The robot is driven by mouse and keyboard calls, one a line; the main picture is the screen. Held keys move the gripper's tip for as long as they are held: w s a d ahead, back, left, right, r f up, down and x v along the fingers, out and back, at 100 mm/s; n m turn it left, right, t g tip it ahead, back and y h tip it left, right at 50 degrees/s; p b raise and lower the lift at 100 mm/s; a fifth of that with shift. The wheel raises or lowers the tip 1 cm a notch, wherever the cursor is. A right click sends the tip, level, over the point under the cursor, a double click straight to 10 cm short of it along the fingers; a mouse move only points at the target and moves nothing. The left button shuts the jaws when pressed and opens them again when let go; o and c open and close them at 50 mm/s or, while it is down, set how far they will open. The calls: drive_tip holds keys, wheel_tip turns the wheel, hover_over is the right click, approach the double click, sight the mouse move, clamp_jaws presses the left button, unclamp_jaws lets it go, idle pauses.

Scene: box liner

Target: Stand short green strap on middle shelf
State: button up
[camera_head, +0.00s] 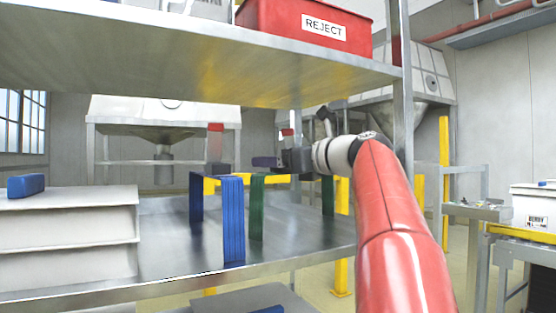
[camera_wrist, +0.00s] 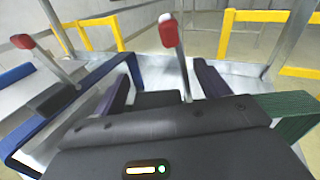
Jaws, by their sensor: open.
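The green strap (camera_head: 257,210) stands upright on the middle shelf (camera_head: 180,240) like an arch, one leg near and one farther right. My gripper (camera_head: 268,162) is at about the height of its top, with jaws open and pointing away to the left. In the wrist view my two dark fingers (camera_wrist: 163,90) are apart with no strap between them. There the green strap (camera_wrist: 291,106) passes at the right, outside the fingers, partly hidden by the gripper body. Whether they touch cannot be told.
A blue strap (camera_head: 232,220) stands just left of the green one; it also shows in the wrist view (camera_wrist: 65,110). White boxes (camera_head: 70,235) with a small blue piece (camera_head: 26,185) are at left. The upper shelf (camera_head: 200,65) with a red REJECT bin (camera_head: 305,25) hangs overhead. A metal post (camera_head: 402,90) is at right.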

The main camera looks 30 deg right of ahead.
drive_tip(key=v, duration=1.2)
